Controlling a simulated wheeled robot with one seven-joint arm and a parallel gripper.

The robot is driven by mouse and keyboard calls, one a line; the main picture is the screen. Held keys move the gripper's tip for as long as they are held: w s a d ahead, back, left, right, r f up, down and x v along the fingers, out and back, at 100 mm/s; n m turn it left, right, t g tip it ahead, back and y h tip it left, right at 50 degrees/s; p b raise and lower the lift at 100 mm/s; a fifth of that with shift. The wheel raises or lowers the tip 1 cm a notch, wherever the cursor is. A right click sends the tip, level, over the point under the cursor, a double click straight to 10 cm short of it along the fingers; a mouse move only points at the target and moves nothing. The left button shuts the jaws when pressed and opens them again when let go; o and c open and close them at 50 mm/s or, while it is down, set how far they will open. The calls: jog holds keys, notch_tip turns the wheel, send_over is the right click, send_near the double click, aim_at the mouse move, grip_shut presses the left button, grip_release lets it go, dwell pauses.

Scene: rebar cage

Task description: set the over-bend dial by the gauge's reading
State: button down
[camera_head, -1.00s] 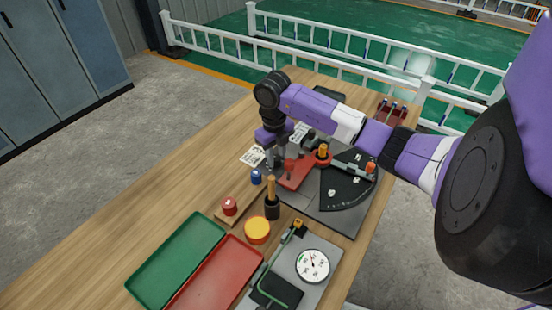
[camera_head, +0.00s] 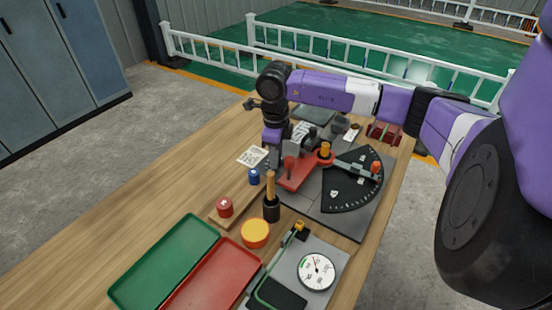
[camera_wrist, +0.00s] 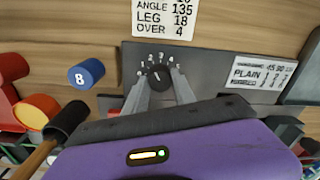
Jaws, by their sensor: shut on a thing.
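The over-bend dial (camera_wrist: 157,73) is a dark knob with a pale pointer mark and white numerals around its upper side, seen in the wrist view. My gripper (camera_wrist: 160,88) has its two grey fingers on either side of the knob and is shut on it. In the head view my gripper (camera_head: 281,160) is at the bender's left side and hides the dial. The round white gauge (camera_head: 317,271) lies at the front right with a dark needle; its reading is too small to tell. A card (camera_wrist: 165,17) above the dial reads angle 135, leg 18, over 4.
The bender's red arm (camera_head: 298,173) and black sector plate (camera_head: 352,185) are right of my gripper. A second card (camera_wrist: 262,73) reads "plain". A blue cylinder (camera_wrist: 86,73) marked 8 stands left. Green (camera_head: 165,262) and red (camera_head: 215,275) trays lie in front.

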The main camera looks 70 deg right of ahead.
jog(key=shift+w, duration=0.1)
dwell(0.3)
jog(key=c, duration=1)
grip_release()
jog(key=shift+c, duration=0.2)
jog(key=r, duration=0.4)
jog(key=r+b, duration=0.1)
jog(key=r, duration=0.3)
jog(key=shift+a, duration=0.2)
